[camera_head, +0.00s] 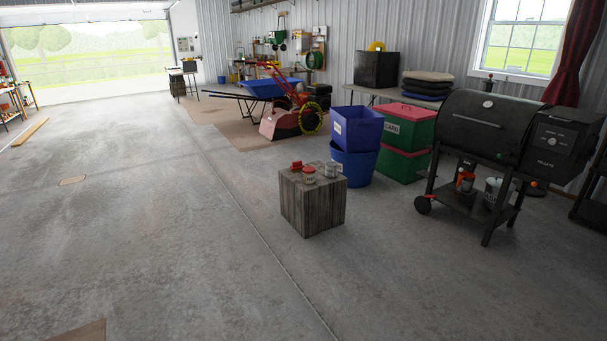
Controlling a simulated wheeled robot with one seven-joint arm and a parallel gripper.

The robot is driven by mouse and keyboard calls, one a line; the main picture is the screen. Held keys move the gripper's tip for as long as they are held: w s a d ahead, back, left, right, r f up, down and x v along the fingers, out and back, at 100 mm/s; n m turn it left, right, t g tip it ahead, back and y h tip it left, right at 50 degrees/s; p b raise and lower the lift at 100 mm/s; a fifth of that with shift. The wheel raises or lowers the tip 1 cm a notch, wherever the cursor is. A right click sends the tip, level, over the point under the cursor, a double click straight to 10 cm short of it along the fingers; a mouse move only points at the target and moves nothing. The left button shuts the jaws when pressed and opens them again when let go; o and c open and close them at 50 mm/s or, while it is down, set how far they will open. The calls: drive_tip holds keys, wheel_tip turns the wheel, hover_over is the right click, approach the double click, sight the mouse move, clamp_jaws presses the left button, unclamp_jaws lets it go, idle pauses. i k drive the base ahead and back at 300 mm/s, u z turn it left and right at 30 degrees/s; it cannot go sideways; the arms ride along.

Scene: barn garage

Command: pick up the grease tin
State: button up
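A grey weathered wooden block (312,208) stands on the concrete floor right of the picture's middle. Several small items are grouped on its top. A short round tin with a reddish top (309,173) stands near the front edge. A small red item (296,165) lies behind it to the left. A pale grey or clear item (333,169) stands to its right. They are too small to read any label, so I cannot tell for sure which is the grease tin; the round one looks most like a tin. My gripper is not in view.
Behind the block stand a blue tub (354,164) with a purple-blue bin (357,128) above it, and stacked green and red boxes (403,163). A black pellet grill (492,130) is to the right. The concrete floor (150,240) left and in front is open.

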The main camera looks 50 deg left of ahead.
sight(331, 168)
drive_tip(key=u, duration=1.1)
drive_tip(key=i, duration=1.1)
drive_tip(key=z, duration=0.75)
drive_tip(key=i, duration=2.4)
drive_tip(key=u, duration=0.8)
drive_tip(key=i, duration=1.15)
drive_tip(key=u, duration=0.8)
drive_tip(key=i, duration=0.45)
drive_tip(key=u, duration=0.25)
